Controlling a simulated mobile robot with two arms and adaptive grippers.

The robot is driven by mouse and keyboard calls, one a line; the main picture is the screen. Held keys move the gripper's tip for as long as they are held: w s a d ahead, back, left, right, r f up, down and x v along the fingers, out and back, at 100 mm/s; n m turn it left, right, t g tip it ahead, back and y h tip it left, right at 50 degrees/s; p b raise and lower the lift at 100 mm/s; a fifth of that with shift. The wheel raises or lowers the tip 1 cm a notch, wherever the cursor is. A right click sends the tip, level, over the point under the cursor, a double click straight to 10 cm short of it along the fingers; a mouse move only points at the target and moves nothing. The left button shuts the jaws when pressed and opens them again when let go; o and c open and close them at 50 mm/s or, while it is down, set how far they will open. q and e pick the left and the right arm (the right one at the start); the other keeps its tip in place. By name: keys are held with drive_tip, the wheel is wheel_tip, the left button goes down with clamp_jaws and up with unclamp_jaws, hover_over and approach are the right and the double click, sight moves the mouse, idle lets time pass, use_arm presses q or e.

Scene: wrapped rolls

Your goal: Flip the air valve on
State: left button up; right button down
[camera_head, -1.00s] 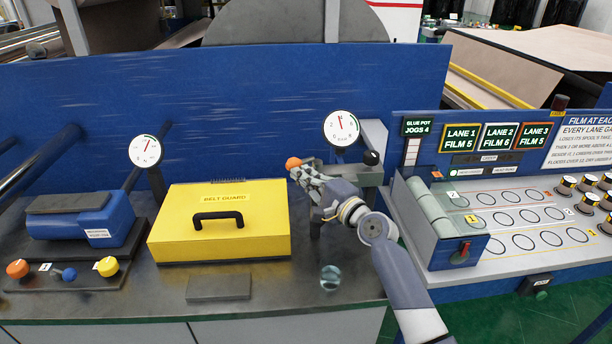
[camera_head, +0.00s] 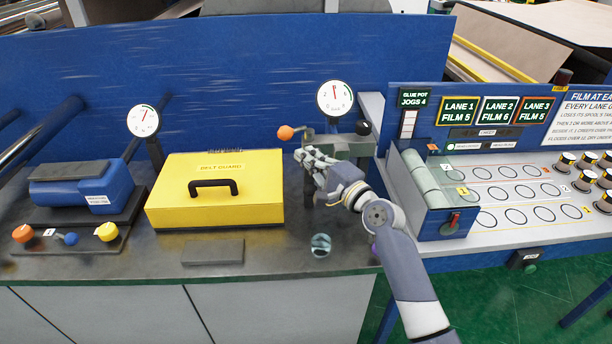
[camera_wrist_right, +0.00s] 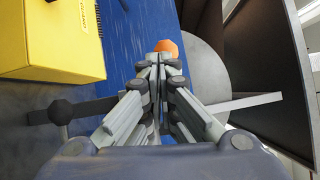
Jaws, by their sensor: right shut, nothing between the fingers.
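The air valve appears to be the grey-green block (camera_head: 345,146) below the right gauge (camera_head: 335,98). An orange ball knob (camera_head: 286,132) sticks out to its left on a thin lever, and a black knob (camera_head: 363,128) sits at its right. My right gripper (camera_head: 301,156) is shut and empty, just below and right of the orange knob, with a small gap in the head view. In the right wrist view the orange knob (camera_wrist_right: 167,47) shows just beyond the closed fingertips (camera_wrist_right: 158,58), which partly hide it. I cannot tell there whether they touch. My left gripper is not in view.
A yellow belt guard box (camera_head: 215,200) with a black handle stands left of my right gripper. A blue motor unit (camera_head: 82,191) is further left. A blue panel (camera_head: 240,85) rises behind. A lane console (camera_head: 500,190) stands to the right. The front bench top is mostly clear.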

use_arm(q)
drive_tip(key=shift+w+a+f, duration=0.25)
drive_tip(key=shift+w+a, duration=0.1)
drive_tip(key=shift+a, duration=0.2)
use_arm(e)
drive_tip(key=s+a, duration=0.2)
drive_tip(key=s, duration=0.4)
drive_tip(key=shift+s+f, duration=0.15)
drive_tip(key=shift+s, duration=0.2)
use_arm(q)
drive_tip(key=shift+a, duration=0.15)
